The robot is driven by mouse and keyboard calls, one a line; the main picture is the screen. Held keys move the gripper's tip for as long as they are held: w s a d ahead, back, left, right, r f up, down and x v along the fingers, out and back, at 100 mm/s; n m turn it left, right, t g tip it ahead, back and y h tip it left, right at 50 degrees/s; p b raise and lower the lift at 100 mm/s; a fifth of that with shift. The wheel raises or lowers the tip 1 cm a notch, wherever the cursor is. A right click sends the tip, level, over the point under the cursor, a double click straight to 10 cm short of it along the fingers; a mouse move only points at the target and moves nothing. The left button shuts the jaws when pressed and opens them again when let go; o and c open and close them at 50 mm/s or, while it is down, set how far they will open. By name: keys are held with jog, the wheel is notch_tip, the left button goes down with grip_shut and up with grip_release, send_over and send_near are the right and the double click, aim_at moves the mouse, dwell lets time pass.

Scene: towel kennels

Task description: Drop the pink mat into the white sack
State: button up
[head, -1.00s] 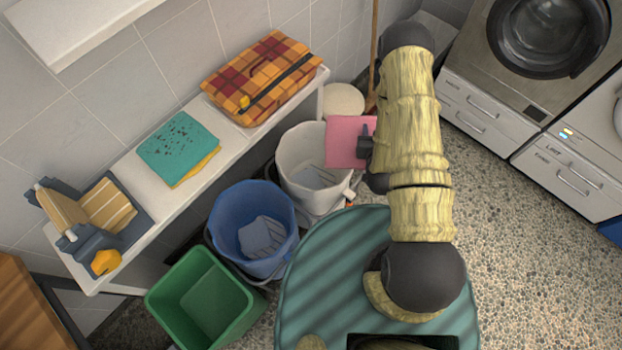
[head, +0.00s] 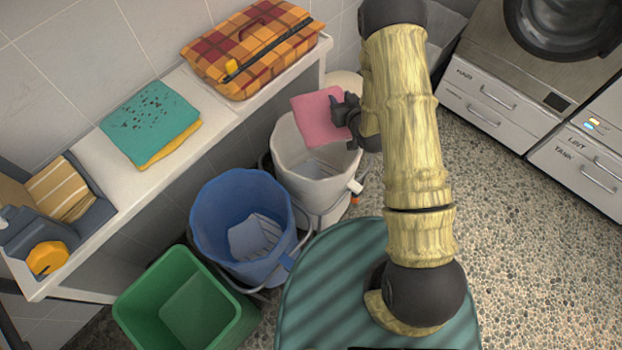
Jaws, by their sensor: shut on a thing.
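The pink mat (head: 316,117) is a flat square held in my gripper (head: 341,108). The gripper is shut on its right edge. In the head view the mat overlaps the back part of the mouth of a white bucket-like container (head: 322,187). The mat seems to be above that container's rim, but its exact height is hard to tell. The container has some grey shape inside at its bottom. I see no clear soft white sack; a pale round-topped thing (head: 346,83) behind the white container is partly hidden by the mat and gripper.
A blue bucket (head: 212,230) with a grey-blue item inside and a green bin (head: 140,318) stand to the left. A white bench (head: 95,210) along the wall holds folded cloths (head: 150,120), a plaid bag (head: 250,50) and a grey caddy (head: 35,235). Speckled floor is free at right.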

jog(key=shift+a, duration=0.1)
dwell(0.3)
notch_tip(320, 180, down, 6)
jog(key=b, duration=0.4)
dwell(0.3)
jog(key=o, duration=1.1)
jog(key=shift+w, duration=0.1)
jog(key=shift+c, duration=0.2)
